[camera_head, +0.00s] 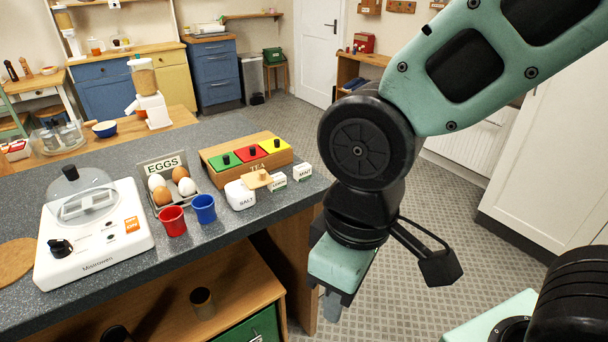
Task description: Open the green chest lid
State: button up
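A wooden tea chest (210,160) marked TEA stands on the grey counter. My gripper (332,303) points down beyond the counter's right end, to the right of and nearer than the chest, and touches nothing that I can see. Its fingers are mostly hidden, so its opening cannot be told.
In front of the chest stand a white salt box (240,196), small lemon (277,183) and mint (303,172) packets, red (173,222) and blue (204,209) cups. An egg tray (168,183) and white appliance (95,240) are left. A green box (273,55) sits far back.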

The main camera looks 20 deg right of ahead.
aim_at(222, 162)
jog(key=i+u, duration=0.35)
jog(key=i+l+u, duration=0.15)
jog(key=u, duration=0.2)
jog(key=i+l+u, duration=0.2)
jog(key=u, duration=0.15)
